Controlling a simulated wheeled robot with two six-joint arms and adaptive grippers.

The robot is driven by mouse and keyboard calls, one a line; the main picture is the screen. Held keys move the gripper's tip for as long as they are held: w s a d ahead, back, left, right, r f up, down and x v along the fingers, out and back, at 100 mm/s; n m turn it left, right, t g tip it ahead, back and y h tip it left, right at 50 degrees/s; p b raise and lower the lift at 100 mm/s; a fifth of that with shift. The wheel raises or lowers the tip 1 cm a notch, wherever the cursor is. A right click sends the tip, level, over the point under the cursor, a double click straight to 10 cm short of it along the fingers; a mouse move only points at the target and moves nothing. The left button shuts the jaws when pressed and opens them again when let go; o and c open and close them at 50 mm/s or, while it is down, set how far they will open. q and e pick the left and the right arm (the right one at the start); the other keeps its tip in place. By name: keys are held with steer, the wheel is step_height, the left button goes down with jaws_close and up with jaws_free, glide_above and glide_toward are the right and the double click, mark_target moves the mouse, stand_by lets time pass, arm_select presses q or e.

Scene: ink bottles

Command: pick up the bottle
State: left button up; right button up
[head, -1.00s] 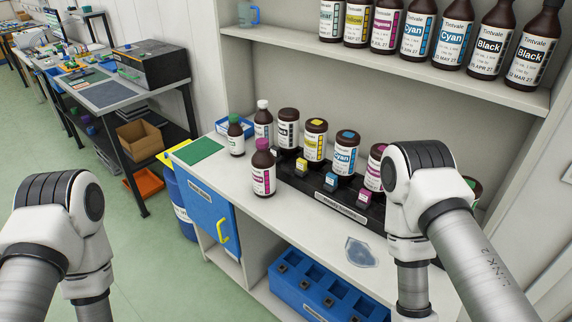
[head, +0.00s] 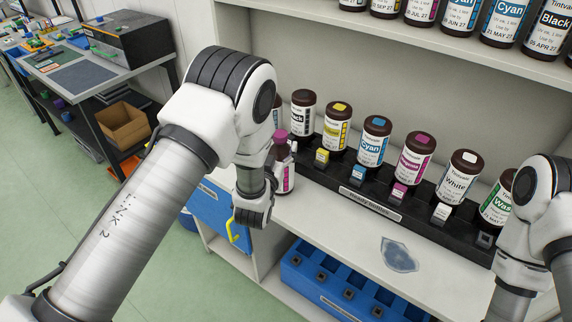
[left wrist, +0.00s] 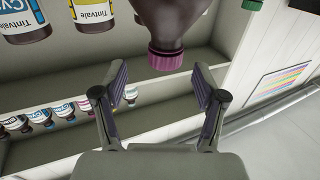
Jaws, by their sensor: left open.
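The bottle with a magenta cap (head: 281,137) stands on the counter, left of the black rack's front. My left arm hides part of it in the head view. In the left wrist view, the dark bottle (left wrist: 172,18) appears upside down, its magenta cap (left wrist: 165,59) between and just beyond the fingertips. My left gripper (left wrist: 159,76) is open, with one finger on each side and nothing held. In the head view its fingers are hidden behind my wrist. My right arm shows at the right edge, but its gripper is not in view.
The black rack (head: 372,205) holds several brown bottles, close to the right of the bottle. A shelf (head: 420,38) with more bottles runs above. A translucent blue patch (head: 399,254) lies on the clear counter front. A blue crate (head: 330,285) sits below.

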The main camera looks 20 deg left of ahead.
mark_target(278, 140)
arm_select(q)
steer(key=w+p, duration=0.1)
steer(key=w, duration=0.1)
steer(key=w+a, duration=0.1)
steer(key=w, duration=0.1)
steer(key=shift+w+p, duration=0.4)
steer(key=shift+w+f, duration=0.1)
steer(key=shift+d, duration=0.15)
steer(key=shift+c, duration=0.3)
jaws_close()
